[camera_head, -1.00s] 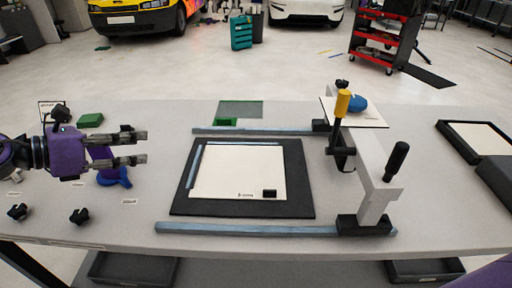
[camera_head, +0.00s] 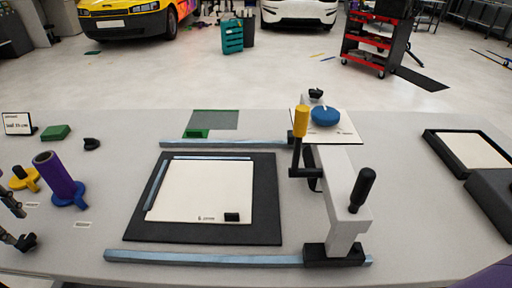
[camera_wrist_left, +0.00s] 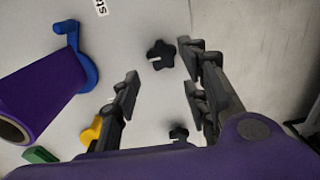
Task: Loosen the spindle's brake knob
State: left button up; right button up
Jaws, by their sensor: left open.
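A purple roll (camera_head: 60,178) stands on a blue base with a side handle (camera_head: 82,199) at the left of the table; both also show in the left wrist view, roll (camera_wrist_left: 45,88) and base (camera_wrist_left: 80,60). A black star-shaped knob (camera_wrist_left: 161,54) lies just beyond and between the fingertips of my left gripper (camera_wrist_left: 160,78). A second black knob (camera_wrist_left: 179,132) lies lower in that view. In the head view, my left gripper (camera_head: 22,224) is partly cut off at the left edge, near a black knob (camera_head: 27,242). It is open and empty. I cannot tell which knob is the spindle's brake.
A yellow-based item (camera_head: 25,178), a green block (camera_head: 55,132) and another black knob (camera_head: 91,144) stand near the roll. A black mat (camera_head: 265,225) with a white sheet, blue rails (camera_head: 200,258) and a crank frame (camera_head: 345,225) fill the middle and right.

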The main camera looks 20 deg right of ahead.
aim_at(26, 237)
pick_arm(q)
jog(key=shift+d+f, duration=0.15)
jog(key=shift+f, duration=1.2)
jog(key=shift+d+f, duration=0.1)
jog(key=shift+f, duration=1.25)
jog(key=shift+w, duration=0.1)
jog(key=shift+r, duration=0.1)
jog(key=c, duration=1)
